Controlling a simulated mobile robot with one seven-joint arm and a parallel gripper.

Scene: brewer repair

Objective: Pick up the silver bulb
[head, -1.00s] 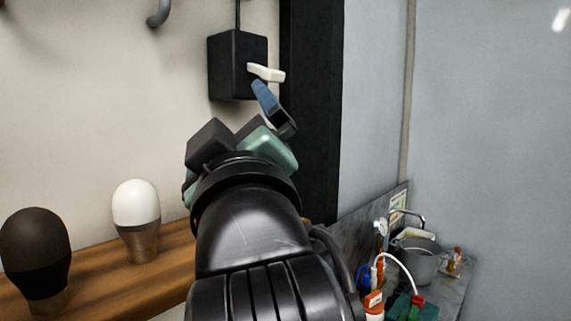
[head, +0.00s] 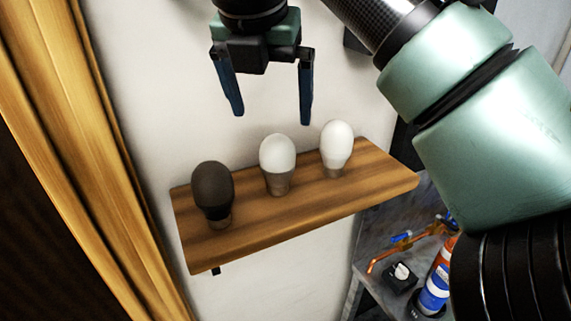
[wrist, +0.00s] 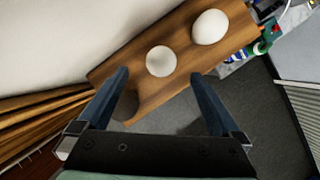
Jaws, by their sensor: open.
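Three bulbs stand upright in a row on a wooden shelf (head: 295,208). The left one is dark (head: 212,184); the middle bulb (head: 277,152) and right bulb (head: 337,146) have white tops and dull metallic bases. No bulb is plainly silver all over. My gripper (head: 272,117) is open and empty, fingers pointing down, above the middle bulb and apart from it. In the wrist view the middle bulb (wrist: 161,61) shows between the fingertips and the right bulb (wrist: 210,27) lies beyond. The dark bulb (wrist: 126,104) is partly hidden by the left finger.
A pale wall stands behind the shelf. A yellow-brown curtain or wood trim (head: 85,130) runs down the left. Below right is a grey counter with a blue, white and orange canister (head: 436,285) and a small black box (head: 400,276). My arm fills the upper right.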

